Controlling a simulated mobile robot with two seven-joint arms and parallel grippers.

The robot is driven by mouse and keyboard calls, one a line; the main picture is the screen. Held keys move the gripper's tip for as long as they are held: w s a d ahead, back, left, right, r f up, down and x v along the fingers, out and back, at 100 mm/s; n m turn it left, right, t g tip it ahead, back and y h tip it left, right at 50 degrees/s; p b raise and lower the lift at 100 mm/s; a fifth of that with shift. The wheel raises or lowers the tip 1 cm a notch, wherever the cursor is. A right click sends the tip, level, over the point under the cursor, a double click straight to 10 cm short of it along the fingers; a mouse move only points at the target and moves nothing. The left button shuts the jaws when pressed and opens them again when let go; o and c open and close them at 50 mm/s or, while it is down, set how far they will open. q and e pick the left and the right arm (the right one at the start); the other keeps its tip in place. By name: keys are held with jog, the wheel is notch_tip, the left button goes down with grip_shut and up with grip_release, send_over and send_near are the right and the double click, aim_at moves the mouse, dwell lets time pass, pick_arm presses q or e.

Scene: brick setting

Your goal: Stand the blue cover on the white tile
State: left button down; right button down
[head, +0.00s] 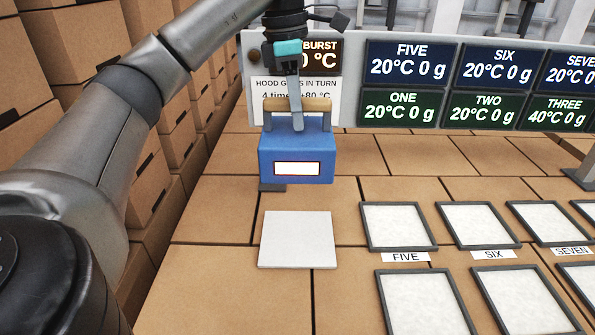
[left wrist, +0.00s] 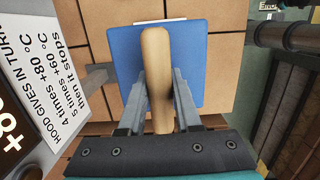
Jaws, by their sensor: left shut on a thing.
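The blue cover (head: 297,154) is a box with a wooden bar handle (head: 298,104) on top and a lit white panel with an orange border on its front. My left gripper (head: 297,118) is shut on the handle from above. The cover hangs upright, apparently above the surface and behind the white tile. In the left wrist view, the fingers (left wrist: 160,110) sit on both sides of the handle, above the blue top (left wrist: 198,50). The white tile (head: 297,239) lies flat and bare on the brown surface. My right gripper is not in view.
Framed white pads (head: 398,226) with labels such as FIVE and SIX lie right of the tile. A display board (head: 440,85) with temperature readings and a white notice (head: 290,88) stands behind. Stacked brown boxes (head: 80,60) rise at the left. Bare surface surrounds the tile.

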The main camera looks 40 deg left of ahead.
aim_at(290, 149)
pick_arm(q)
notch_tip(290, 149, down, 8)
jog(key=b, duration=0.4)
notch_tip(290, 149, down, 12)
jog(key=b, duration=0.1)
jog(key=shift+r, duration=0.25)
jog(key=shift+f, duration=0.1)
jog(key=c, duration=1)
grip_release()
jog(key=shift+f, duration=0.2)
jog(key=o, duration=0.4)
jog(key=shift+s, duration=0.1)
jog(key=shift+d+r, duration=0.1)
jog(key=r, duration=0.8)
jog(key=s+a+r+p, duration=0.1)
jog(key=r, duration=0.3)
jog(key=shift+r, duration=0.1)
